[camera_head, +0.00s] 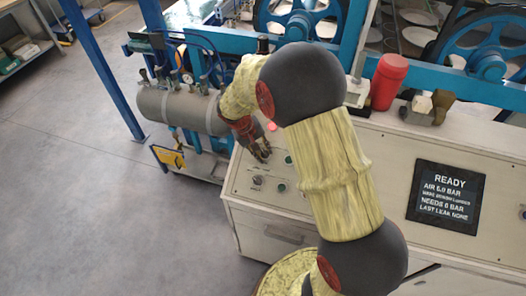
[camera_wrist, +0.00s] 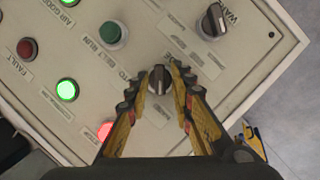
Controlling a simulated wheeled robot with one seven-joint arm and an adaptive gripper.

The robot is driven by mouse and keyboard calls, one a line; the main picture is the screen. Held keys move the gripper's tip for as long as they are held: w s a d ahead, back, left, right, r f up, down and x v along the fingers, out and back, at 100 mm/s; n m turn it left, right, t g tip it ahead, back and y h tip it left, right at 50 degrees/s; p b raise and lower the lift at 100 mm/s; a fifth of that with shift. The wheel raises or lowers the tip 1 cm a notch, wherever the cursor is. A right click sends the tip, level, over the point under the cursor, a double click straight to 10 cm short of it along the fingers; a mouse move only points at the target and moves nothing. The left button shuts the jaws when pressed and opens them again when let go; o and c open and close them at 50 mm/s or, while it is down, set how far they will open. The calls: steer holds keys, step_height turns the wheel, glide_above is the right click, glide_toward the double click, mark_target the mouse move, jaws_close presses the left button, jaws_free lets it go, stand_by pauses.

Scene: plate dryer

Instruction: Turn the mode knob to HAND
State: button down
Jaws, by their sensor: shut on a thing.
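A black selector knob (camera_wrist: 159,82) sits on the pale control panel (camera_head: 235,187), between the fingertips of my gripper (camera_wrist: 160,74). The fingers are shut on its two sides, and its pointer lies roughly up and down in the wrist view. In the head view my gripper (camera_head: 262,152) is over the panel and hides this knob. A second black knob (camera_wrist: 213,22) stands at the upper right of the wrist view, apart from my gripper, beside a partly cut-off label.
The wrist view shows a dark green button (camera_wrist: 111,33), lit green lamps (camera_wrist: 67,90), a dark red FAULT lamp (camera_wrist: 27,48) and a lit red one (camera_wrist: 104,131). A screen (camera_head: 446,196) reads READY. A red container (camera_head: 388,82) stands behind the panel.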

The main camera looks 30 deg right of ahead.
steer(key=c, duration=1.9)
jaws_free()
steer(key=v, duration=1.2)
